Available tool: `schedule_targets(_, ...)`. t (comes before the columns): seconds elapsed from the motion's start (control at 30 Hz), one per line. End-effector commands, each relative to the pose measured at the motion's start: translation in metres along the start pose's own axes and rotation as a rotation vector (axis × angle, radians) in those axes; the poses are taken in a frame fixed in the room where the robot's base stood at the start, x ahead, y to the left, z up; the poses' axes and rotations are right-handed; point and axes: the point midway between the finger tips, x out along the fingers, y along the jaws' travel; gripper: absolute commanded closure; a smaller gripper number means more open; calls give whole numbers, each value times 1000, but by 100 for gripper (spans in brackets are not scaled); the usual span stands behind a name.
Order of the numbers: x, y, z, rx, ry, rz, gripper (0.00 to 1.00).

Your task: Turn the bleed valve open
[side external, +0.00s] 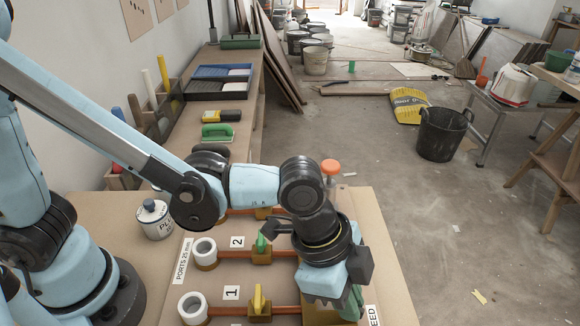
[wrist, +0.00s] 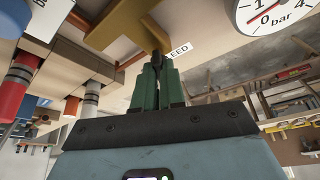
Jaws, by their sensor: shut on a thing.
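The bleed valve is mostly hidden by my gripper. A small dark piece (wrist: 157,60), which appears to be its handle, sits between my fingertips in the wrist view. A label ending in "EED" (wrist: 180,49) is just beside it; part of this label also shows in the side view (side external: 372,315). My gripper (wrist: 157,72) has green fingers shut on the dark piece. In the side view my gripper (side external: 349,304) points down at the board's front right, and its fingertips are hard to see. I cannot tell the handle's angle.
A yellow-handled valve (side external: 258,299) and a green-handled valve (side external: 261,246) stand on the board left of my gripper, near white ports (side external: 204,251). An orange knob (side external: 330,167) stands behind. A pressure gauge (wrist: 268,15) is close by in the wrist view.

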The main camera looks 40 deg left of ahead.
Motion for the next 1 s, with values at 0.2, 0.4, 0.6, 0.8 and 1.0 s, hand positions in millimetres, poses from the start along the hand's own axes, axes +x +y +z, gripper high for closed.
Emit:
schedule_targets(0.2,0,2,-1,-174,1,-73,100)
schedule_targets(0.4,0,3,-1,-303,0,-126,100)
schedule_targets(0.6,0,3,-1,-389,0,-162,100)
schedule_targets(0.8,0,3,-1,-432,-1,-179,100)
schedule_targets(1.0,0,3,-1,-446,-1,-184,100)
